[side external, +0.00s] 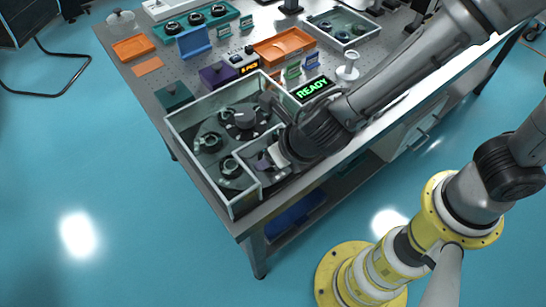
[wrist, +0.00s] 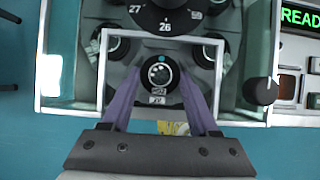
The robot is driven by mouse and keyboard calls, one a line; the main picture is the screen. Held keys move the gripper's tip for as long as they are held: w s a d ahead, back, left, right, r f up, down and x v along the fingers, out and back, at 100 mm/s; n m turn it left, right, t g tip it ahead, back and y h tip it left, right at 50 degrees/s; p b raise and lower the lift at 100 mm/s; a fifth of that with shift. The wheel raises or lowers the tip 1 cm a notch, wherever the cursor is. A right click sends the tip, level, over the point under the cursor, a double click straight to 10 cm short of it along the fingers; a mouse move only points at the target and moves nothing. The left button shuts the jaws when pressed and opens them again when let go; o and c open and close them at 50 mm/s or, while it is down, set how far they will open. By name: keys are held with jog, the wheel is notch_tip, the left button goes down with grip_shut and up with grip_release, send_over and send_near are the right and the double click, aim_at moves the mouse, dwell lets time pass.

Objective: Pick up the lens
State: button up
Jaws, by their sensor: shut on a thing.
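The lens (wrist: 158,72) is a small round glass in a dark ring-shaped mount, seen from above in the wrist view. It sits between the two purple fingers of my gripper (wrist: 160,80), which is shut on it. In the side external view my gripper (side external: 268,158) reaches into the front right compartment of a clear-walled box (side external: 213,98). The held lens cannot be made out there. I cannot tell whether it touches the compartment floor.
Inside the box a carousel (side external: 244,118) with a numbered hub (wrist: 165,14) carries several other round mounts. Box walls stand close around my gripper. A display reading READY (side external: 312,89) stands to the right. An orange tray (side external: 284,46) and a purple block (side external: 217,75) lie behind.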

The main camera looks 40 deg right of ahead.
jog(key=s+d+r, duration=0.9)
jog(key=s+r, duration=0.2)
jog(key=r, duration=0.1)
jog(key=w+a+r+n+y, duration=0.1)
jog(key=w+a+r+n, duration=0.15)
jog(key=w+a, duration=0.35)
jog(key=w+d+m, duration=0.2)
jog(key=w+d, duration=0.1)
jog(key=w, duration=1)
jog(key=w+d+f+m+h, duration=0.25)
jog(key=w+d, duration=0.35)
jog(key=d, duration=0.4)
jog(key=w+d+f+m+h, duration=0.1)
jog(key=w+d+f+m, duration=0.2)
jog(key=w+d, duration=0.5)
jog(key=w+f, duration=0.2)
jog(key=w, duration=0.1)
jog(key=w+d+f, duration=0.1)
jog(key=w+f, duration=0.2)
jog(key=w, duration=0.1)
jog(key=w+d+f, duration=0.1)
jog(key=w+f, duration=0.2)
jog(key=shift+w+d, duration=0.25)
jog(key=shift+x, duration=0.8)
jog(key=shift+w+a+f, duration=0.15)
jog(key=shift+f, duration=1.4)
